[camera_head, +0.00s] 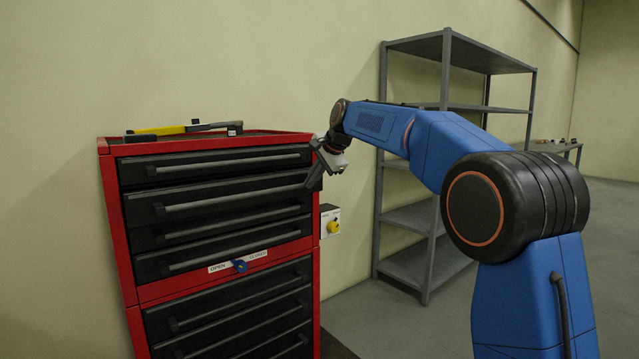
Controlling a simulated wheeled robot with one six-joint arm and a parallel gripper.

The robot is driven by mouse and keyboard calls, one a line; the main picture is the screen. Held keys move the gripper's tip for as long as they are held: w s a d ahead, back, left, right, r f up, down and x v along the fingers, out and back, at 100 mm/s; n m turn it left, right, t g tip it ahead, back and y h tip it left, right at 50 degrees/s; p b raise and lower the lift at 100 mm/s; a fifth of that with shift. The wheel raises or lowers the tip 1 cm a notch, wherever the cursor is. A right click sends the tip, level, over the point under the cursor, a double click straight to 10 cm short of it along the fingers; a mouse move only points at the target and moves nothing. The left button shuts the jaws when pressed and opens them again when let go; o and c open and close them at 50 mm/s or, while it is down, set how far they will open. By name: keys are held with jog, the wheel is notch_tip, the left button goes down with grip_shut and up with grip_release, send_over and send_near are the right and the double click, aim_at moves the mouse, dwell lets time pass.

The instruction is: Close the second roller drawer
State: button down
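The red roller cabinet (112,230) stands against the wall at the left, with several black drawers with long grey handles. The second drawer from the top (235,188) appears to stand out a little from the front, its right end reaching past the drawers above and below. The top drawer (215,162) and third drawer (190,237) look flush. My gripper (314,176) is at the right end of the second drawer, close to its handle. Its fingers are small and dark against the drawer, so contact and finger opening cannot be told.
A yellow and black tool (165,130) lies on the cabinet top. A blue knob (239,266) sits on the OPEN label strip between the drawer groups. A yellow-knobbed switch box (332,226) is on the wall right of the cabinet. A grey shelf rack (447,150) stands behind my arm.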

aim_at(298, 176)
jog(key=w+a, duration=0.1)
jog(key=w, duration=0.1)
jog(key=w+a, duration=0.1)
jog(key=w, duration=0.1)
jog(key=w+a, duration=0.2)
dwell(0.4)
